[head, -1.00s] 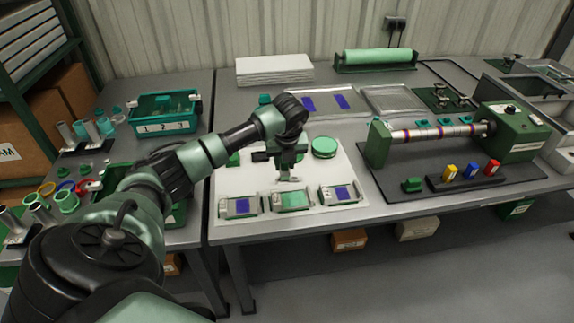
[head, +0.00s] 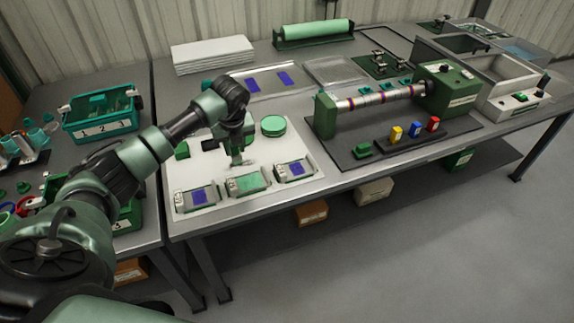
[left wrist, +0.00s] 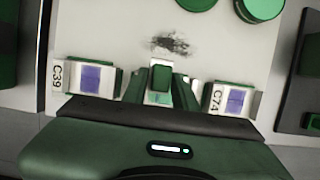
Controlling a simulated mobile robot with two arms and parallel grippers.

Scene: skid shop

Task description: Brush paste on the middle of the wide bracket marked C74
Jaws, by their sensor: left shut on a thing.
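Three brackets lie in a row on a white mat (head: 222,219). The right bracket (head: 295,170) has a purple patch; its label reads C74 in the left wrist view (left wrist: 228,99). The left bracket (head: 198,197), labelled C39 (left wrist: 88,78), also has a purple patch. The middle bracket (head: 249,184) has a green face; its label is not readable. My left gripper (head: 237,154) is above the mat just behind the middle bracket, shut on a small green-handled tool, seemingly the brush (left wrist: 160,76). My right gripper is not in view.
To the right is a roller machine (head: 380,95) on a dark base. A numbered teal bin (head: 100,115) stands left.

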